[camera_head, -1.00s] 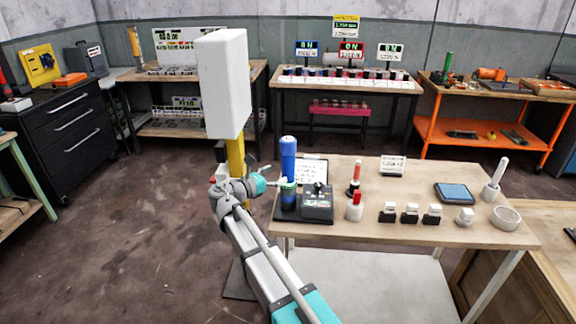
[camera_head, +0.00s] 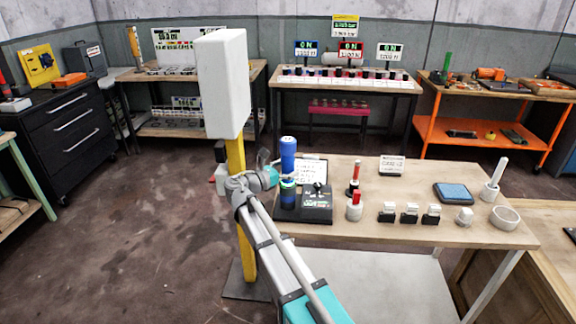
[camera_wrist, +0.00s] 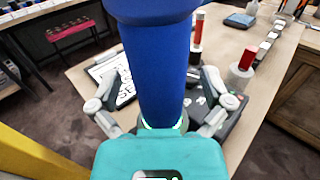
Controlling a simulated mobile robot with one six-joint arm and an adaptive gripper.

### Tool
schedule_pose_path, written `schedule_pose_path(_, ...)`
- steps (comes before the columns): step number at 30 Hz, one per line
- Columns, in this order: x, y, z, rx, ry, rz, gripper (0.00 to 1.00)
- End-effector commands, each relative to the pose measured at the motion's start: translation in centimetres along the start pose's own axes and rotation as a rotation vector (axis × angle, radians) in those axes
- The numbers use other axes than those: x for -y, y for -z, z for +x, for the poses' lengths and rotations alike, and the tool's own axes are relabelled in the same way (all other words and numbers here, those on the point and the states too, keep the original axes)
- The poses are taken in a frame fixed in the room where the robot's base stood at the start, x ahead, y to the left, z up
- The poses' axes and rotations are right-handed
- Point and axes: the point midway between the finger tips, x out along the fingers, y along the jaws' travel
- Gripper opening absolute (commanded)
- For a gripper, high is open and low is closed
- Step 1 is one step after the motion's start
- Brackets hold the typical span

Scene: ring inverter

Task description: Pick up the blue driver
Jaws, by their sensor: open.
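The blue driver (camera_head: 288,154) stands upright on a black dock at the left end of the near table. In the wrist view its thick blue body (camera_wrist: 152,65) fills the middle, with a wider dark blue cap at the top. My gripper (camera_head: 272,174) is beside it in the head view, at the level of its lower part. In the wrist view the two fingers of my gripper (camera_wrist: 160,82) are apart, one on each side of the driver's body. The gripper is open. Whether the fingers touch the driver cannot be told.
The black dock (camera_head: 317,203) has a boxy unit beside the driver. A white board with dark markings (camera_head: 312,170) lies behind it. A red-topped white piece (camera_head: 354,207) and a red rod (camera_head: 354,178) stand to the right. A yellow post (camera_head: 237,170) rises just left of my gripper.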

Motion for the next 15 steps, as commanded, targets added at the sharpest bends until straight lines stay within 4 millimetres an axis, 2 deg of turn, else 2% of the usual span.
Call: schedule_pose_path(15,-0.05,0.0,-0.08,0.0,-0.002,0.0,0.99)
